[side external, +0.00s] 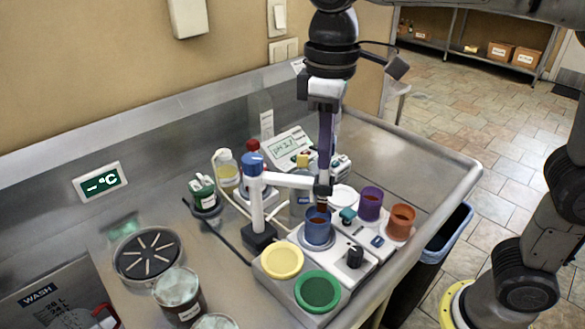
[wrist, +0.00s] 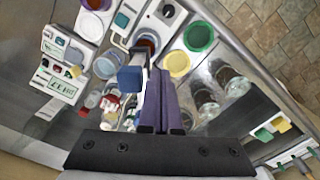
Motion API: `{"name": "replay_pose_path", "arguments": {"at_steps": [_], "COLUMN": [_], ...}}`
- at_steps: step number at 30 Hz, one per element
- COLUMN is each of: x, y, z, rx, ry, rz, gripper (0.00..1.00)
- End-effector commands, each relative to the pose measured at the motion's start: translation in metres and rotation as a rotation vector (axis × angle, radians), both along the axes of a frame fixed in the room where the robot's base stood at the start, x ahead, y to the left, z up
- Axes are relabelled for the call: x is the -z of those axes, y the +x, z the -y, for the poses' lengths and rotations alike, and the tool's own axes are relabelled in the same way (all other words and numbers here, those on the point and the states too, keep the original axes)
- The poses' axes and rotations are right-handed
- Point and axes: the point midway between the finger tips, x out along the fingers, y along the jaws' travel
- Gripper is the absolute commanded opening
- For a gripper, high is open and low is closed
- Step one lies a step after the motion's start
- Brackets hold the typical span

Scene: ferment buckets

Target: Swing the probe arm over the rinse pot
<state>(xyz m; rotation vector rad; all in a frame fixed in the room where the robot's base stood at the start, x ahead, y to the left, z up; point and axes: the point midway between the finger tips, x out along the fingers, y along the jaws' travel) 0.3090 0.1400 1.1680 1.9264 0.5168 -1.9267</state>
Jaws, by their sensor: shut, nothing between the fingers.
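The probe arm (side external: 288,180) is a white bar on an upright white post with a blue cap (side external: 252,163). Its dark end holder (side external: 322,188) is above a blue cup (side external: 318,228). The blue cap also shows in the wrist view (wrist: 130,78). My gripper (side external: 324,168) has its purple fingers together, pointing down, just above or beside the holder; whether they touch it is unclear. In the wrist view the fingers (wrist: 156,75) hide part of the arm. No pot is clearly labelled as the rinse pot.
A purple cup (side external: 370,204) and an orange cup (side external: 401,222) stand right of the blue cup. Yellow (side external: 282,262) and green (side external: 317,291) round tops sit in front. A pH meter (side external: 289,145) and bottles stand behind. Lidded jars (side external: 179,297) are at front left.

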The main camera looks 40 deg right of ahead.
Motion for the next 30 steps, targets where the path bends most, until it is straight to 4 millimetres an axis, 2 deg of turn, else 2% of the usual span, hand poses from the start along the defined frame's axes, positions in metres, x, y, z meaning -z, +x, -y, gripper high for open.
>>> {"name": "replay_pose_path", "arguments": {"at_steps": [10, 23, 30], "x": [0.000, 0.000, 0.000], "y": [0.011, 0.013, 0.023], "z": [0.024, 0.027, 0.040], "rx": [0.002, 0.001, 0.003], "ry": [0.001, 0.000, 0.000], "rz": [0.001, 0.000, 0.000], "gripper": [0.00, 0.00, 0.00]}}
